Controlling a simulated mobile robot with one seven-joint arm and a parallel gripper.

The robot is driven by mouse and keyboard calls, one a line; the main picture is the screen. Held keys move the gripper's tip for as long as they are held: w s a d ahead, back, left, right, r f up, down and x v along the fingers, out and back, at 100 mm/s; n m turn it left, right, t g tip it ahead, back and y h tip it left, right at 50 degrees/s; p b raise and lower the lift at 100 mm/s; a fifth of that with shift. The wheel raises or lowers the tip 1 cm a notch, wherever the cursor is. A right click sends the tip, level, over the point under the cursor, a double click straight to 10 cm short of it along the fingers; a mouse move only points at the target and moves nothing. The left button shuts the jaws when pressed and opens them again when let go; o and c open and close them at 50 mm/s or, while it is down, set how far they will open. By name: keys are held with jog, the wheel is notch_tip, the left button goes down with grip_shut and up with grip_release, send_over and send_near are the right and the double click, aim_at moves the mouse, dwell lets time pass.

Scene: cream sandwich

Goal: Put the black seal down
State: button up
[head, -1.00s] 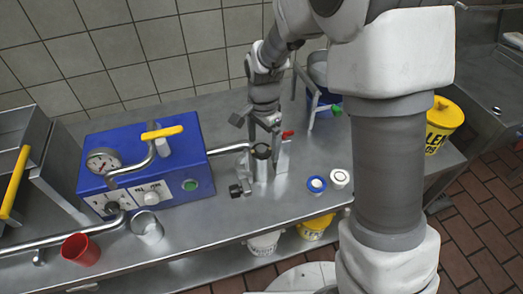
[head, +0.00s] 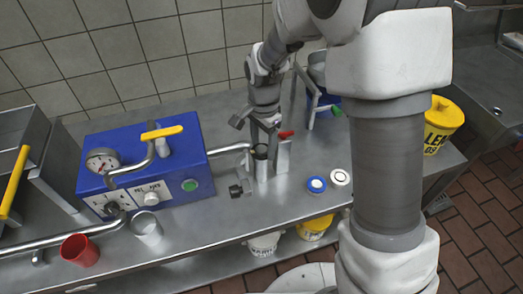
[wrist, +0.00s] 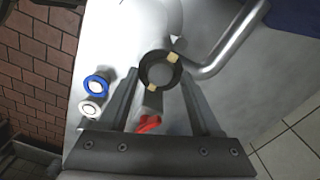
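The black seal shows as a dark ring (wrist: 143,76) in the wrist view, in line with the round top of an upright metal cylinder (head: 261,170). Whether it rests fully on the cylinder I cannot tell. My gripper (wrist: 159,73) points down over the ring. Its two fingers stand apart, one on each side of the ring, and it looks open. In the head view my gripper (head: 256,124) is just above the cylinder, and its fingers partly hide the top.
A clamp with a red handle (head: 285,134) and a dark knob (head: 238,188) flanks the cylinder. A blue machine (head: 150,168) with a pipe stands left. A blue-and-white cap (head: 317,184) and a white cap (head: 340,177) lie right. A red cup (head: 80,250) stands front left.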

jog(key=c, duration=0.7)
jog(key=shift+r, duration=0.4)
notch_tip(320, 180, up, 4)
jog(key=shift+f+p, duration=0.1)
jog(key=shift+p, duration=0.5)
jog(key=s+d+r+p, duration=0.1)
jog(key=s+d+r, duration=0.2)
jog(key=d+r, duration=0.6)
jog(key=w+d+f+n+p, duration=0.1)
jog(key=f+n, duration=0.2)
jog(key=w+d+f+n+p, duration=0.1)
jog(key=f+n+p, duration=0.1)
jog(key=f+n, duration=0.1)
jog(key=d+f+n+p, duration=0.1)
jog(key=f+n+p, duration=0.1)
jog(key=f+n, duration=0.2)
jog(key=shift+w+f, duration=0.3)
jog(key=shift+w, duration=0.1)
